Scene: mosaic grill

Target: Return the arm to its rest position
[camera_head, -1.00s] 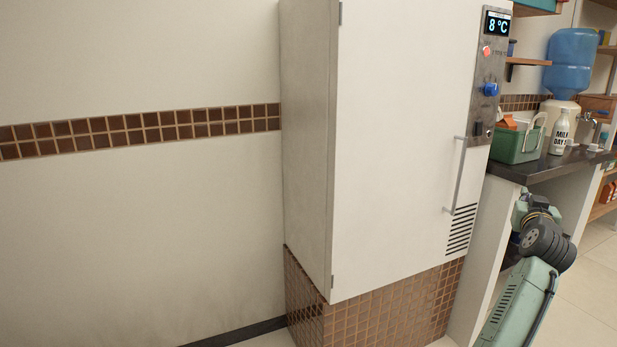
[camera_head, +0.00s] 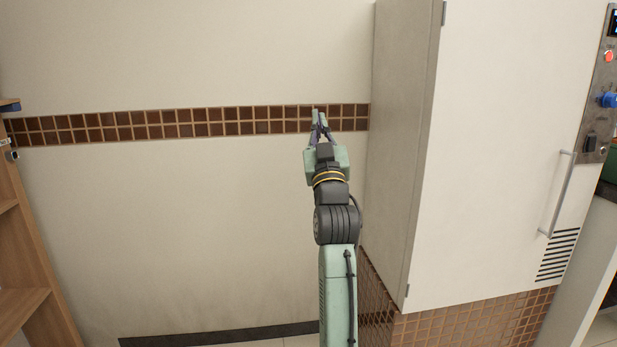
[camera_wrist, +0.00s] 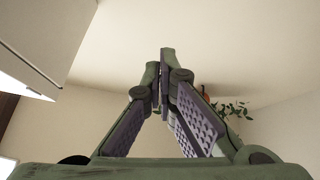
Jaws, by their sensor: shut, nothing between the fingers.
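My gripper (camera_head: 319,117) is raised in the middle of the head view, in front of the tiled wall and just left of the white fridge (camera_head: 490,150). It points up and away, with my arm below it. In the wrist view my gripper (camera_wrist: 164,60) has its fingertips together and holds nothing. The wrist view looks toward the ceiling.
The fridge's side stands close to the right of my arm. A wooden shelf (camera_head: 25,260) is at the far left. The wall between them is bare apart from a brown tile band (camera_head: 190,123). A plant (camera_wrist: 232,110) shows high up in the wrist view.

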